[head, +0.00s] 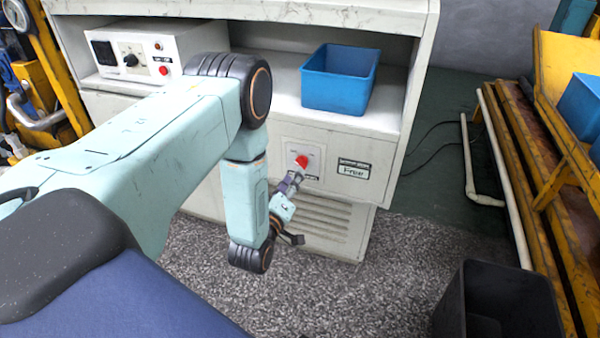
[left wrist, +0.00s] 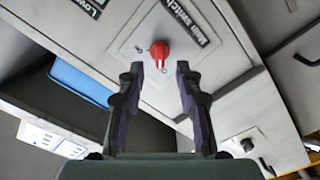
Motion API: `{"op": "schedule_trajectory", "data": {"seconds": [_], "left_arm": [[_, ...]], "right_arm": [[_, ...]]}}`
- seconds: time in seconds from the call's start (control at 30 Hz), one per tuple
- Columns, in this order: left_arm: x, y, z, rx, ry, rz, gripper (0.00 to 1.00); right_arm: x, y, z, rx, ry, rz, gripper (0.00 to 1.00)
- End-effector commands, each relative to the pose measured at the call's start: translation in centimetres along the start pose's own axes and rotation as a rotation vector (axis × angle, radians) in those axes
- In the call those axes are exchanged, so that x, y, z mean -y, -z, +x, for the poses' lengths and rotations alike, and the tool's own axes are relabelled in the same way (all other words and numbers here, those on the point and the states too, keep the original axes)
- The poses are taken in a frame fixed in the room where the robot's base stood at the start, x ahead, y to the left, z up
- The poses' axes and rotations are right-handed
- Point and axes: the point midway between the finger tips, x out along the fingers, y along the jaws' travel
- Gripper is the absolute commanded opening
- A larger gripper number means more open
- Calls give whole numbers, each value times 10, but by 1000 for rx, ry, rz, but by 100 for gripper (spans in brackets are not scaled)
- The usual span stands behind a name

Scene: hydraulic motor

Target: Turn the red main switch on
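The red main switch (head: 302,161) is a small red knob on a white plate on the front of the grey cabinet, below the shelf. In the left wrist view the red switch (left wrist: 160,50) shows between and just beyond my fingertips, on a plate with a "Main switch" label (left wrist: 185,20). My left gripper (head: 293,181) is in front of the plate, just below the switch in the head view. In the left wrist view my left gripper (left wrist: 157,72) is open, a finger on each side of the knob, with no visible contact. My right gripper is not in view.
A blue bin (head: 340,80) stands on the cabinet shelf (head: 285,105), left of which is a white control box (head: 145,52). A "Free" sign (head: 353,169) is right of the switch. A black bin (head: 498,300) and yellow racking (head: 550,120) are at the right.

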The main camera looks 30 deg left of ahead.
Motion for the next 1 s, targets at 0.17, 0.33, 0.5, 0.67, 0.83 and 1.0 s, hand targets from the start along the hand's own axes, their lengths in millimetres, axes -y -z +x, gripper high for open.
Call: {"op": "schedule_trajectory", "data": {"seconds": [0.17, 0.33, 0.5, 0.67, 0.83, 1.0], "left_arm": [[0, -2, 28, -1, -2, 0, 35], [-1, -3, 42, 2, -1, 1, 35], [-2, -4, 46, 3, 0, 1, 35], [-3, -4, 46, 3, 0, 1, 35], [-3, -4, 45, 3, 0, 1, 20], [-3, -4, 45, 3, 0, 1, 6]], "right_arm": [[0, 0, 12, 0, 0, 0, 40], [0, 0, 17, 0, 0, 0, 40], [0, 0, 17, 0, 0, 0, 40], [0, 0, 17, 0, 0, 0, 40], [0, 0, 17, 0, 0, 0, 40], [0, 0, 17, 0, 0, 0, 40]]}}
